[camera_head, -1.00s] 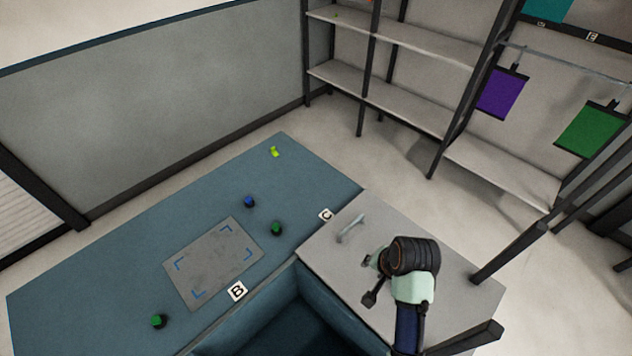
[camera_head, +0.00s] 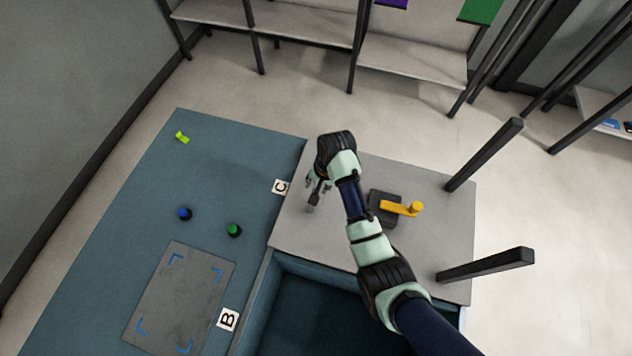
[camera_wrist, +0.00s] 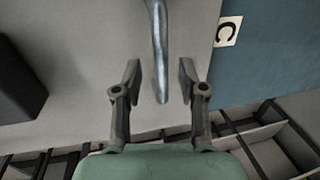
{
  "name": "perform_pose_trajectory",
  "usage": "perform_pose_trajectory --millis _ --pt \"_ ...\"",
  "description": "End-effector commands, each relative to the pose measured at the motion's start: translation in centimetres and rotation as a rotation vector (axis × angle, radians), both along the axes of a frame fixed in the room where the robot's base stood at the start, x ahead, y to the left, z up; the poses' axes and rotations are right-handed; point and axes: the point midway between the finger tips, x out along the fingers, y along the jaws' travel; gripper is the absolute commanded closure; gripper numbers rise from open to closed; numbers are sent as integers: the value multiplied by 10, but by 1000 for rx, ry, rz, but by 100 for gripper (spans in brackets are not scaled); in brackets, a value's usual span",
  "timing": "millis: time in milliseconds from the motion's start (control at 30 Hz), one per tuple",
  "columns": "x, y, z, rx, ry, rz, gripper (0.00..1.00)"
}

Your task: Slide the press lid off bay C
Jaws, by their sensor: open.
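The press lid (camera_head: 425,250) is a flat grey plate lying over bay C, beside the white C label (camera_head: 280,187). Its metal handle (camera_wrist: 158,40) is a pale bar that shows clearly in the wrist view. My gripper (camera_head: 318,188) is over the left part of the lid, near the C label. In the wrist view my gripper (camera_wrist: 160,72) is open, with one finger on each side of the handle's end. I cannot tell whether either finger touches it. In the head view my gripper mostly hides the handle.
A yellow lever (camera_head: 400,208) on a dark block (camera_head: 384,215) stands on the lid, right of my forearm. Two dark posts (camera_head: 485,155) (camera_head: 487,265) rise at the right. An open bay (camera_head: 320,310) lies in front. Knobs (camera_head: 184,213) (camera_head: 233,230) sit on the blue bench (camera_head: 150,190).

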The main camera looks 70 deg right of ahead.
Motion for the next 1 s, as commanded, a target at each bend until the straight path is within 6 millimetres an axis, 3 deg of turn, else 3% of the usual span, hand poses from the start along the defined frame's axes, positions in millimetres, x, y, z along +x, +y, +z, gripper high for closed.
perform_pose_trajectory --millis 100,333,600,1000 --pt "2 0 -9 0 0 0 59" --pt "2 0 -9 -1 0 1 59" --pt "2 0 -9 0 0 1 100" --pt "2 1 -8 0 0 1 100"
